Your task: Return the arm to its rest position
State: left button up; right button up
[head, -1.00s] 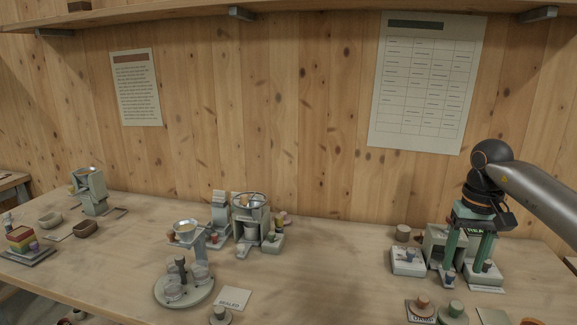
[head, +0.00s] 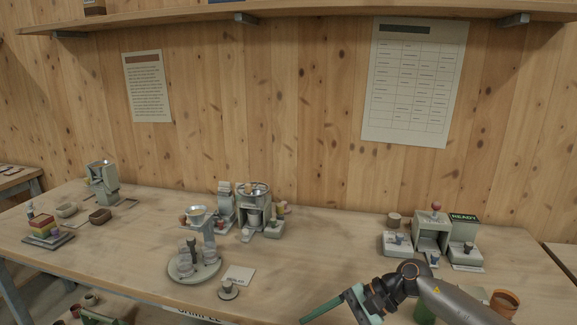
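My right arm comes in from the right, low over the front of the bench. Its gripper (head: 322,307) points to the left near the bottom edge. One long green finger shows at the upper end of the palm, so the gripper looks open; the other finger is cut off by the frame. No object shows at the visible finger. The gripper is apart from the grey box station (head: 431,232) at the back right. My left gripper is not in view.
A sign reading READY (head: 464,218) tops a unit at the right. A round carousel (head: 194,266) and a mixer (head: 254,205) stand left of centre. An orange-brown pot (head: 504,300) is behind my arm. Bench between mixer and right station is clear.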

jog(key=s+a+r+m+t+y+p, duration=0.15)
jog(key=a+m+t+y, duration=0.25)
jog(key=m, duration=0.6)
jog(key=s+a+m+t+y+b, duration=0.1)
jog(key=s+a+m+t+y, duration=0.25)
jog(key=m, duration=0.75)
jog(key=s+d+f+m+t+h+p, duration=0.15)
jog(key=d+f+m+t+h, duration=0.35)
jog(key=m, duration=0.8)
jog(key=s+d+f+m+t+h, duration=0.25)
jog(key=d+f+m+h, duration=0.4)
jog(key=m, duration=0.75)
jog(key=s+d+f+m+g+h, duration=0.2)
jog(key=s+d+f+m, duration=0.1)
jog(key=s+f+m, duration=0.2)
jog(key=s+d+f+m+g+h, duration=0.2)
jog(key=s+f+m, duration=0.4)
jog(key=s, duration=0.3)
jog(key=shift+d+m+g+h, duration=0.35)
jog(key=shift+d+m, duration=0.25)
jog(key=shift+d, duration=0.25)
jog(key=shift+s, duration=0.1)
